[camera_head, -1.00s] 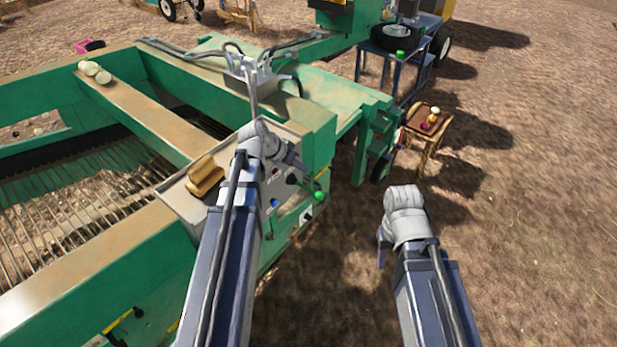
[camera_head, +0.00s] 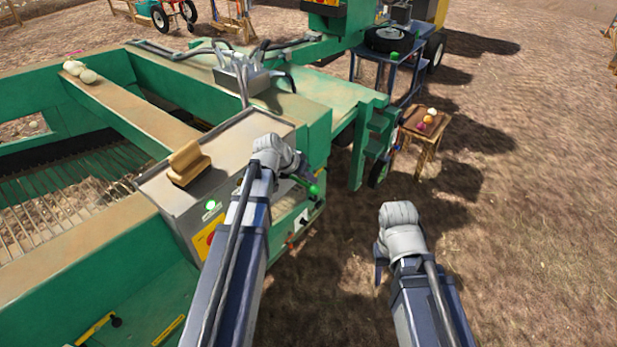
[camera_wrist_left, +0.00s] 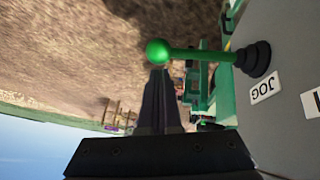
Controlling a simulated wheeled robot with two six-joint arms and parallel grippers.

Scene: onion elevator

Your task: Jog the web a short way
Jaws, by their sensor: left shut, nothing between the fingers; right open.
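The jog lever has a green ball knob (camera_wrist_left: 157,50) on a green rod, with a black boot (camera_wrist_left: 256,59) on the grey panel beside a JOG label (camera_wrist_left: 264,87). The knob also shows in the head view (camera_head: 314,190). My left gripper (camera_wrist_left: 159,75) is shut and empty, its fingertips at the knob; whether they touch it I cannot tell. In the head view my left gripper (camera_head: 306,179) is partly hidden by its wrist. The rod web (camera_head: 90,162) lies inside the green machine bed. My right gripper (camera_head: 379,272) is open over bare ground, mostly hidden by its wrist.
The grey control box (camera_head: 240,145) carries tan blocks (camera_head: 187,163), a lit green lamp (camera_head: 210,206) and a red button on yellow (camera_head: 211,238). A small wooden stool (camera_head: 427,131) with onions stands right of the machine. The ground at right is clear.

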